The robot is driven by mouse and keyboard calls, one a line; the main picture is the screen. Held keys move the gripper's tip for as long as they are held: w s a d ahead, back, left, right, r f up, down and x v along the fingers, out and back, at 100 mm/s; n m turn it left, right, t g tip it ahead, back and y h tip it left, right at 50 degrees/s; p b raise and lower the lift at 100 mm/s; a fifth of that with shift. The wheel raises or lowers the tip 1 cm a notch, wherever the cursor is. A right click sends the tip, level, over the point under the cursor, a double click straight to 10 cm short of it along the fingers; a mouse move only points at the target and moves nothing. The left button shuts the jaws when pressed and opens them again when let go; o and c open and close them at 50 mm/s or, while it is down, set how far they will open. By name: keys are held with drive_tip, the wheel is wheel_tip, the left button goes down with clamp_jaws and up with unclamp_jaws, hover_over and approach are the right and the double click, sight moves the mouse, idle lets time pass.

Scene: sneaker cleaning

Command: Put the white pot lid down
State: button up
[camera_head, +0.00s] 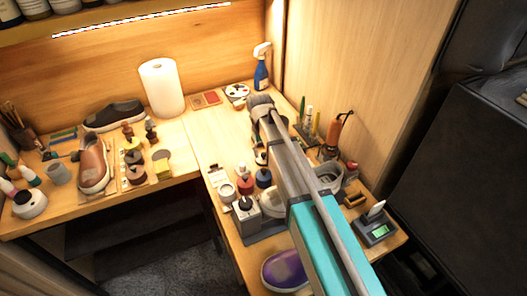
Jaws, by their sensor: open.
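My arm reaches in from the lower right over the right-hand bench and hides much of what is below it. My gripper (260,156) shows only as a small dark part at the left edge of the arm, open; its fingertips are mostly hidden. A small white pot (227,192) stands on the bench to the lower left of my gripper, beside the red and blue bottles. I cannot make out the white pot lid for sure. It may be hidden by my arm or too small to tell.
A purple shoe (285,271) lies near the front. A paper towel roll (162,87) stands behind. The bench (205,135) is clear left of my wrist.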

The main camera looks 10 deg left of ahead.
wheel_tip(320, 180, up, 10)
drive_tip(key=w+p, duration=0.1)
drive_tip(key=p, duration=0.9)
drive_tip(key=shift+w+a+r, duration=0.15)
drive_tip(key=shift+a+r, duration=0.1)
drive_tip(key=shift+a, duration=0.2)
drive_tip(key=shift+r, duration=0.15)
